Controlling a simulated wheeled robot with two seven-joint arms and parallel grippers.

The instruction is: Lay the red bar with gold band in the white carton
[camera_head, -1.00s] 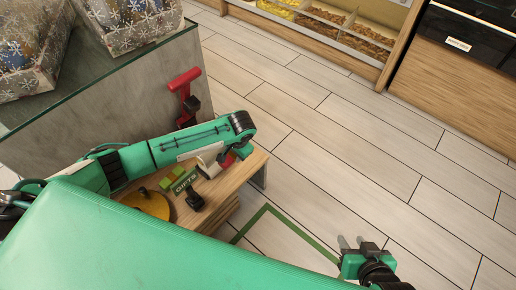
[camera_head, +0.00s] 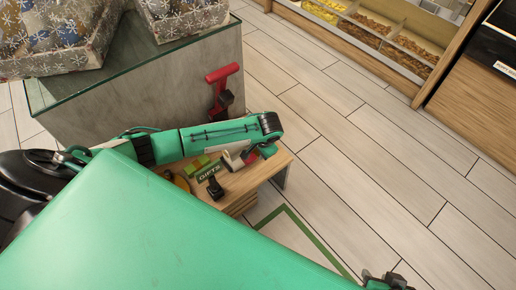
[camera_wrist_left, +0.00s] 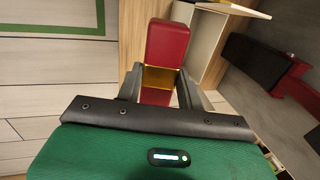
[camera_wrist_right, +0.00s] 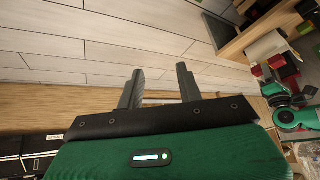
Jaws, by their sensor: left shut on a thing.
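The red bar with gold band (camera_wrist_left: 167,45) is between the fingers of my left gripper (camera_wrist_left: 160,76) in the left wrist view. The gripper is shut on it around the gold band, and the red end sticks out beyond the fingertips. In the head view my left arm reaches over a small wooden table, and a bit of red (camera_head: 268,150) shows at its end; the fingers are mostly hidden there. My right gripper (camera_wrist_right: 158,88) is open and empty above the floor. In the head view it is cut off by the bottom edge.
The wooden table (camera_head: 277,168) holds a GIFTS sign (camera_head: 208,171), a white roll (camera_head: 232,160) and a small black item. A grey counter (camera_head: 150,85) with snowflake-patterned packages stands behind, with a red-handled thing (camera_head: 222,80) beside it. Tiled floor to the right is clear.

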